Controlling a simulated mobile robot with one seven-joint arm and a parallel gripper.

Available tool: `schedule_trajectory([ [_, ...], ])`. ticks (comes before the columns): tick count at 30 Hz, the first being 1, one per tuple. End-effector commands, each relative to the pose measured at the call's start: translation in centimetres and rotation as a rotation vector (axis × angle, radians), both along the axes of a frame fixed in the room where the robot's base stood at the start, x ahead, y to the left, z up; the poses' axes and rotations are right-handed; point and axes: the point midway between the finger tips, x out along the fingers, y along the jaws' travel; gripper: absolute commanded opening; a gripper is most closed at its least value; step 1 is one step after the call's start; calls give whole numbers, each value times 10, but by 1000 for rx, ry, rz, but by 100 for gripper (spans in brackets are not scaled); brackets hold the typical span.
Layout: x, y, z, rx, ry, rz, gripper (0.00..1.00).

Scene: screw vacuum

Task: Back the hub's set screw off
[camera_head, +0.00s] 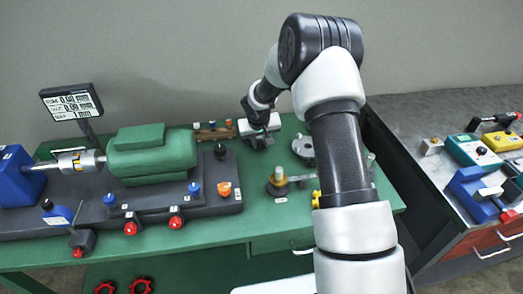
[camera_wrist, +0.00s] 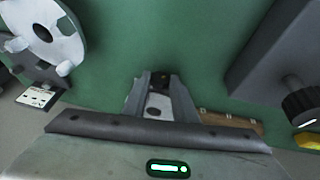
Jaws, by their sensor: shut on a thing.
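My gripper (camera_head: 262,138) is low over the green bench, right of the green motor (camera_head: 150,152). In the wrist view, my gripper (camera_wrist: 160,84) is shut on a small dark piece (camera_wrist: 159,78) with a yellowish spot. Most of that piece is hidden between the fingers, so I cannot tell what it is. The silver coupling hub (camera_head: 78,160) sits on the shaft between the blue block (camera_head: 18,178) and the motor, well left of my gripper. Its set screw is too small to make out.
A wooden rack (camera_head: 214,131) lies left of my gripper. A grey lugged ring (camera_head: 303,148) is on its right; it also shows in the wrist view (camera_wrist: 45,35). A display (camera_head: 71,101) rises behind the shaft.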

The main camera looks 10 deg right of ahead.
Motion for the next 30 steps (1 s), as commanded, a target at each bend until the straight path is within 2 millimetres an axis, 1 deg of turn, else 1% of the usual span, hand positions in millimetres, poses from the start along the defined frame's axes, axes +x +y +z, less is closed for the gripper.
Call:
schedule_trajectory([
  [1,0,4,-8,-24,0,5,3],
  [6,-1,3,-3,-67,0,0,3],
  [15,-1,2,0,-71,1,-1,3],
  [16,-1,2,0,-70,1,-1,28],
  [18,-1,2,0,-70,1,-2,40],
  [19,-1,2,0,-70,1,-2,44],
  [27,-1,2,1,-71,0,-2,44],
  [30,-2,3,5,-71,-1,-2,44],
])
